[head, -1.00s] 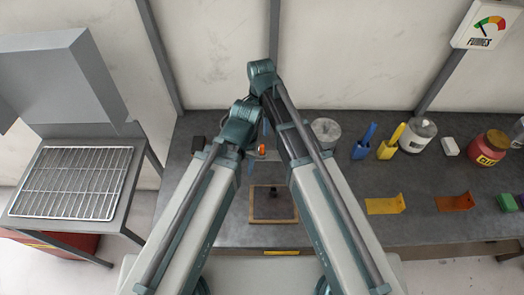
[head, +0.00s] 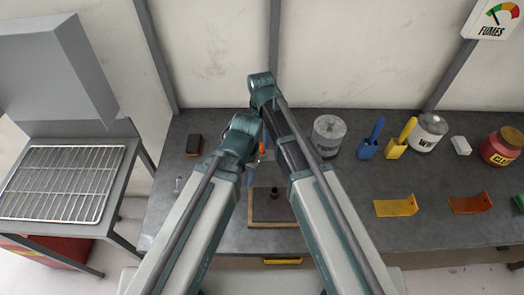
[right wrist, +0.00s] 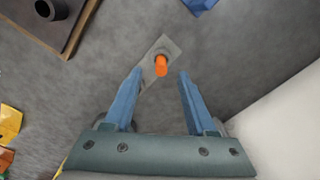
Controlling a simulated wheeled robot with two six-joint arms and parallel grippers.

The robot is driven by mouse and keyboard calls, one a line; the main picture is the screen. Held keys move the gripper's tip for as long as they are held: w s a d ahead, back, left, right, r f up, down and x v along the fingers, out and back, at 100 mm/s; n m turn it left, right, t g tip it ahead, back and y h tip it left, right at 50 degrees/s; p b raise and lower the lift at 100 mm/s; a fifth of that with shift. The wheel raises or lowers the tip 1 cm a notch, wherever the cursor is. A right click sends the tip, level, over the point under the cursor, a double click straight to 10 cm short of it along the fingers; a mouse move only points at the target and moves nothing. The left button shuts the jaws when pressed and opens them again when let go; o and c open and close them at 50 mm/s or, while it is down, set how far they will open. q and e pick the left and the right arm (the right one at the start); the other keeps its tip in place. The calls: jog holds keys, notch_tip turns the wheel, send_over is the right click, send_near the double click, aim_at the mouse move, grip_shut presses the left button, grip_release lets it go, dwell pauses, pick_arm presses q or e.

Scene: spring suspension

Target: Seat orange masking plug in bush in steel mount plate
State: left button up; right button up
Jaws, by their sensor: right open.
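The orange plug (right wrist: 161,66) shows on a small grey steel plate (right wrist: 150,78) in the right wrist view. A dark ring shows beside the plug; I cannot tell whether the plug is in the bush. My right gripper (right wrist: 160,74) is open, its two blue fingers on either side of the plug with gaps and nothing held. In the head view, only a bit of orange plug (head: 261,147) shows between my arms. The plate is mostly hidden there. A blue piece at the right wrist view's top edge may belong to my left gripper; its jaws are hidden.
A wood-edged board (head: 272,222) with a dark hollow cylinder (head: 275,194) lies nearby. A grey can (head: 328,136), blue holder (head: 370,142), yellow holder (head: 400,142) and yellow bracket (head: 396,207) stand to the right. A wire rack (head: 60,182) is far left.

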aim_at(262, 144)
pick_arm(q)
notch_tip(262, 144, down, 5)
jog(key=b, duration=0.4)
jog(key=shift+b, duration=0.3)
pick_arm(e)
jog(key=f, duration=0.5)
jog(key=shift+w+d, duration=0.1)
jog(key=shift+w, duration=0.1)
jog(key=shift+r, duration=0.1)
grip_shut()
